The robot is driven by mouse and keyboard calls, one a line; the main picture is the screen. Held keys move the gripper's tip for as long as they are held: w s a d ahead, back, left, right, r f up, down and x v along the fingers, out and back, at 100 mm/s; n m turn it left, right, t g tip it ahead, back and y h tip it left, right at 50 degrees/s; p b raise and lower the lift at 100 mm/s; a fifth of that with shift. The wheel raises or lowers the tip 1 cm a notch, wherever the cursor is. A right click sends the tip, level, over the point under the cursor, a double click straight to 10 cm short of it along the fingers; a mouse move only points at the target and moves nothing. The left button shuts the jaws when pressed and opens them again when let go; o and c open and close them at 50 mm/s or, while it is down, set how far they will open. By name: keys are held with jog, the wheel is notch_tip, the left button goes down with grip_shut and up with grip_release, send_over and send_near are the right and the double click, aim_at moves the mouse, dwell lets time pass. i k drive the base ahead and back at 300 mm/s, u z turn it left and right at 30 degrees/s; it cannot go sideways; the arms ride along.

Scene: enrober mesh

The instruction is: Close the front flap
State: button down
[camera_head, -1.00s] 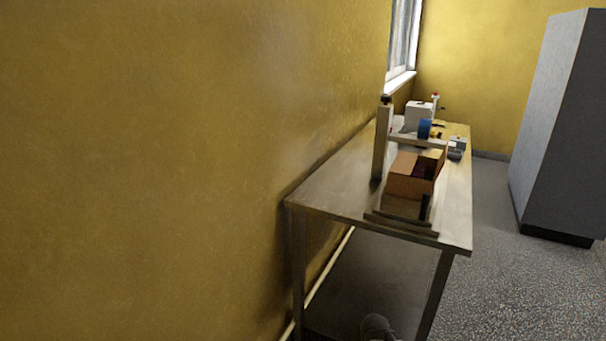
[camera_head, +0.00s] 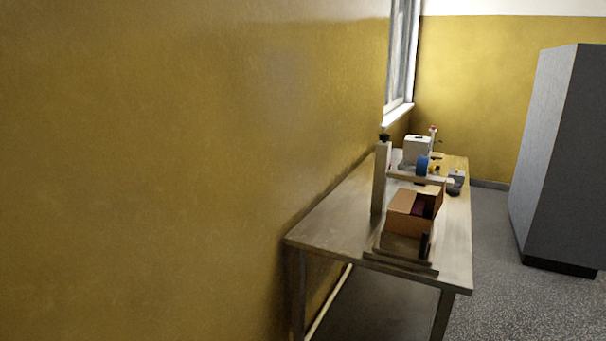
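An open cardboard box (camera_head: 409,221) stands on a small rig near the front end of the metal table (camera_head: 330,232). Something dark reddish shows inside it. One flap stands up at its right rear; the front flap cannot be told apart clearly at this size. A post (camera_head: 380,180) with a dark top rises just left of the box, with a bar running right from it behind the box. My gripper is not in view.
Behind the box are a blue roll (camera_head: 422,165), a white block-like device (camera_head: 416,149) and a small grey item (camera_head: 456,176). A yellow wall (camera_head: 180,170) runs along the left. A tall grey cabinet (camera_head: 545,150) stands right; speckled floor lies free between.

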aim_at(441, 198)
jog(key=k, duration=1.35)
jog(key=u, duration=0.5)
jog(key=i, duration=1)
jog(key=u, duration=0.4)
